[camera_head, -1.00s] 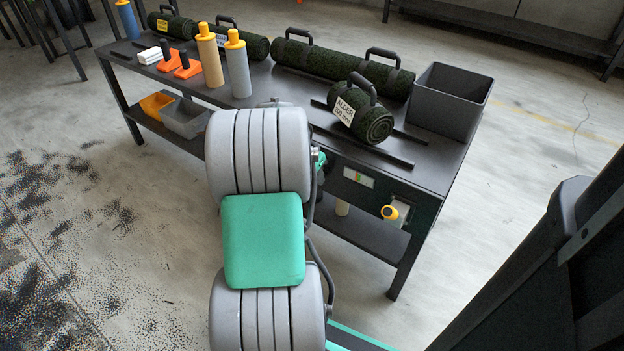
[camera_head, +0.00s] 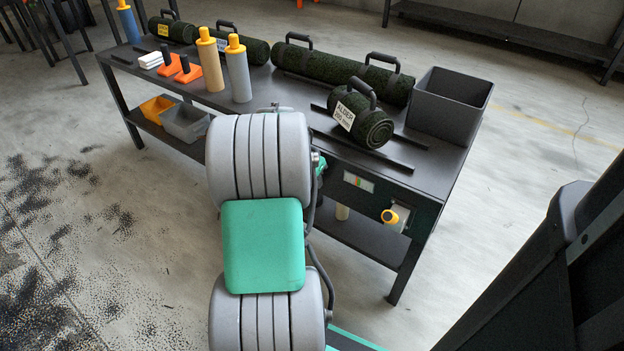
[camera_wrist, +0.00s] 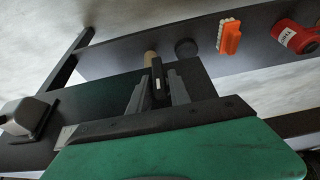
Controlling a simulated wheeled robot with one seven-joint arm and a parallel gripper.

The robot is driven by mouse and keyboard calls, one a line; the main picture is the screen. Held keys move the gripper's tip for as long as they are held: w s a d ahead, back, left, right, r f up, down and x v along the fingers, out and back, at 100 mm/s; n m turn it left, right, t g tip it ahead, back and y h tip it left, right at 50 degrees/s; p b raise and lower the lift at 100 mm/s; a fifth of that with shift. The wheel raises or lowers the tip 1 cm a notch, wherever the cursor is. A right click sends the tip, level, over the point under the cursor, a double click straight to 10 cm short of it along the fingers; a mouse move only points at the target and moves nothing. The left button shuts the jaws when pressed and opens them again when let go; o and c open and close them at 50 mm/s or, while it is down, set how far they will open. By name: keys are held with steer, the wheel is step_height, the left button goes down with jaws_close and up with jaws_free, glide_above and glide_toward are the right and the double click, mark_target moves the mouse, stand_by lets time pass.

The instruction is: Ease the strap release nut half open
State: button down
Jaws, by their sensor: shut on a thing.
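My gripper (camera_wrist: 157,92) shows in the wrist view, its two grey fingers shut on a narrow dark piece (camera_wrist: 157,72) with a pale mark. This piece is probably the strap release nut, but its shape and how far it is turned cannot be made out. It is close to the dark front panel of the workbench. In the head view my arm hides the gripper and this piece. The bench front (camera_head: 335,165) shows to the right of my arm, with a small red-and-green striped label (camera_head: 358,182) and a yellow knob (camera_head: 390,216) on a pale plate.
A turf roll (camera_head: 360,122) tagged ALDER lies on dark rails on the bench top. A dark open bin (camera_head: 450,105) stands to its right. Tan and grey yellow-topped cylinders (camera_head: 238,75) stand left. An orange brush (camera_wrist: 229,38) and a red can (camera_wrist: 292,38) show in the wrist view.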

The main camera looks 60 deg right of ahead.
steer(key=shift+s+t+b, duration=0.1)
steer(key=shift+t+b, duration=0.2)
steer(key=shift+s+a+f+m+t+h+b, duration=0.1)
steer(key=shift+s+m+t+h+b, duration=0.15)
steer(key=shift+t, duration=1)
steer(key=shift+s+d+f+m+t+h+b, duration=0.1)
steer(key=shift+m+t+h+b, duration=0.3)
steer(key=shift+t, duration=0.8)
steer(key=shift+s+a+f+m+t+h+b, duration=0.1)
steer(key=shift+s+m+t+h+b, duration=0.15)
steer(key=shift+t, duration=1)
steer(key=shift+r, duration=0.1)
steer(key=c, duration=1.4)
jaws_free()
steer(key=shift+w, duration=0.1)
